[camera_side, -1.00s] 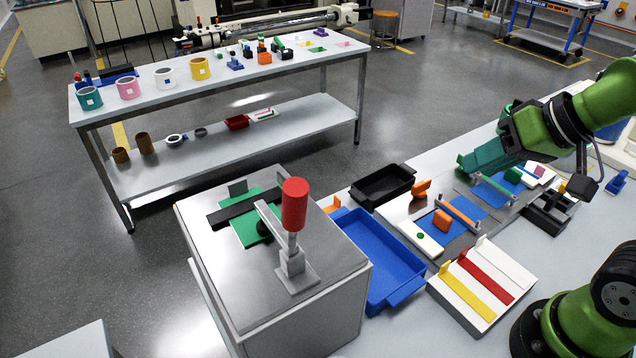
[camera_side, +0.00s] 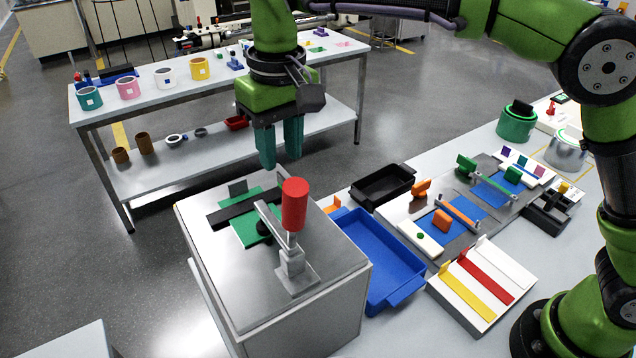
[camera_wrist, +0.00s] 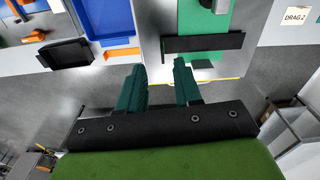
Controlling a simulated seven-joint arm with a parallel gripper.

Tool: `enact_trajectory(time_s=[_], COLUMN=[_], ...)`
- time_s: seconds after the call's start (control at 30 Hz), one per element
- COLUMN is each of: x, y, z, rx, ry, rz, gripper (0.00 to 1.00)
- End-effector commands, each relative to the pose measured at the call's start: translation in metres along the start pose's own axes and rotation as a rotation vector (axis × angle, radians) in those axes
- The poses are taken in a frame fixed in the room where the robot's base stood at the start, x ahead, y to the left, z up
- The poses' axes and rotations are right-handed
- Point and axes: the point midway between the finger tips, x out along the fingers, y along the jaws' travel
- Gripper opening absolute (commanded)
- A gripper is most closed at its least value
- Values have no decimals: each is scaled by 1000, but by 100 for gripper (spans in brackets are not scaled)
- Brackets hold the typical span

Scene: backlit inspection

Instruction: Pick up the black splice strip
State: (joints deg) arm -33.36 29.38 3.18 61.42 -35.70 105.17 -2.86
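The black splice strip (camera_side: 232,211) lies flat across a green pad (camera_side: 243,232) on top of a metal box (camera_side: 225,270). In the wrist view the strip (camera_wrist: 203,43) crosses the green pad (camera_wrist: 214,22), ahead of my fingers. My gripper (camera_side: 280,163) points down above and behind the strip in the side view, with its two teal fingers apart. In the wrist view my gripper (camera_wrist: 160,67) shows a gap between the fingers with nothing in it. A clamp with a red handle (camera_side: 294,206) stands beside the strip, and its black tip (camera_side: 264,228) is over the pad.
A blue tray (camera_side: 375,250) and a black tray (camera_side: 383,185) sit right of the box. A white block with yellow and red strips (camera_side: 482,285) lies farther right. A long table (camera_side: 225,85) with cups and small parts stands behind. The upright red handle is close to the strip.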

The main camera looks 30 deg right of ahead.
Motion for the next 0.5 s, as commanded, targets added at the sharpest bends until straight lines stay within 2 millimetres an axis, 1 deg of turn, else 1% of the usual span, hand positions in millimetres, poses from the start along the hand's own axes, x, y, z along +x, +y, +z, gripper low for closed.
enact_trajectory(time_s=[0.03,0.07,0.17,0.2,0.3,0.5], x=[-4,-8,-27,-30,-24,-6], y=[-7,-8,-6,-6,-5,-4], z=[-4,-5,-5,-3,2,4], rx=[16,30,78,90,103,102], ry=[-6,-8,-9,-17,-44,-46], rz=[5,8,4,6,12,10], gripper=[34,34,34,34,34,34])
